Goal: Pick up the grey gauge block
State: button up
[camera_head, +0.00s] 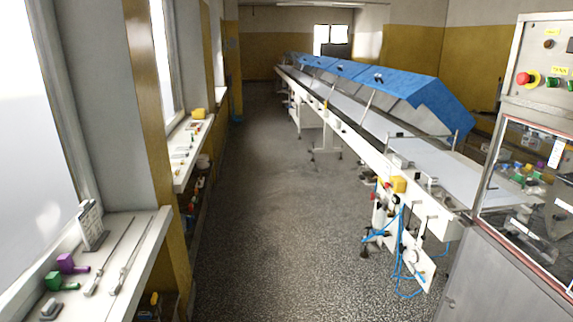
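I cannot say for sure which thing is the grey gauge block. A small grey object (50,308) lies near the front end of the left windowsill. A taller grey slab-like piece (92,228) stands, slightly tilted, farther back on the same sill. A small grey boxy part (400,160) also shows at the near end of the conveyor. My gripper is not in this view.
The near windowsill (130,270) also holds a purple piece (66,263), a green piece (54,283) and two long thin rods. A long conveyor (345,125) with blue covers runs along the right. A steel control cabinet (500,285) stands front right. The middle floor is clear.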

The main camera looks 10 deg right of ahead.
aim_at(432, 181)
jog(key=u, duration=0.35)
jog(key=i, duration=0.8)
jog(key=u, duration=0.25)
jog(key=i, duration=1.7)
jog(key=z, duration=0.5)
jog(key=i, duration=0.6)
jog(key=z, duration=0.8)
jog(key=i, duration=0.75)
jog(key=z, duration=0.15)
